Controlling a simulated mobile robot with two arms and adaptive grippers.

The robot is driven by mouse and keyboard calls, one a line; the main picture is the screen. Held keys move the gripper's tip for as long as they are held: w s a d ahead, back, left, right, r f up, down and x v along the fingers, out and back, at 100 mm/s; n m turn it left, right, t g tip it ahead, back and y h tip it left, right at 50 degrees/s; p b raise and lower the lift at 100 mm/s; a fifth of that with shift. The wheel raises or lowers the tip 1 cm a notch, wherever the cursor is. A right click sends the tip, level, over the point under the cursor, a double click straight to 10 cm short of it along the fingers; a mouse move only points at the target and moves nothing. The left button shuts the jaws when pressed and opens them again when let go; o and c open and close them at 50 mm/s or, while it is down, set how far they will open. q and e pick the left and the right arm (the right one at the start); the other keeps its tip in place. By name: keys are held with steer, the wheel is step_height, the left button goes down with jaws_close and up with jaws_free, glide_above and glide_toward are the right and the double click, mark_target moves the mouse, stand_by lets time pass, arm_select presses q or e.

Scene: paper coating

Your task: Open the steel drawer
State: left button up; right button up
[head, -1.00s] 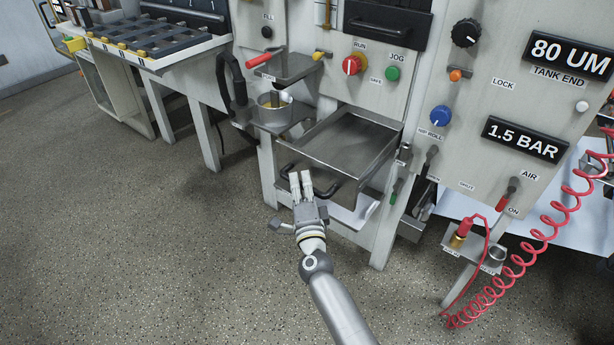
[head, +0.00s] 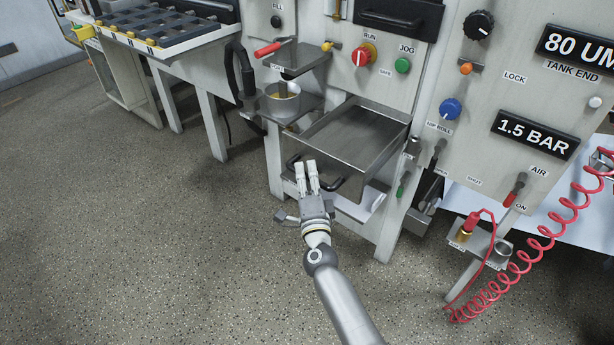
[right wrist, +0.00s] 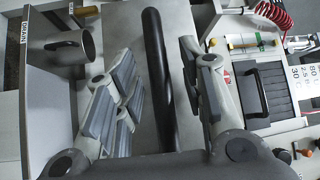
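The steel drawer (head: 352,138) shows in the head view as a shallow, open-topped steel tray in the lower front of the machine, with its inside visible. A black bar handle (head: 335,184) is on its front; my gripper hides part of it. My right gripper (head: 306,172) is at this handle. In the right wrist view, the black handle (right wrist: 157,75) runs lengthwise between the two spread fingers of the right gripper (right wrist: 160,95). There is a gap on both sides, so the gripper is open and not clamped on it. My left gripper is not in view.
A metal cup (head: 281,98) sits on a small shelf left of the drawer. A coiled red hose (head: 535,250) hangs at the right. Control knobs and buttons cover the panel above. The speckled floor (head: 150,260) in front is clear.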

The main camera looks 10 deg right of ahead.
steer(key=s+a+f, duration=0.1)
steer(key=s, duration=1)
steer(key=shift+s+a+f, duration=0.2)
steer(key=shift+s+f, duration=0.05)
steer(key=shift+s, duration=0.05)
steer(key=shift+f, duration=0.1)
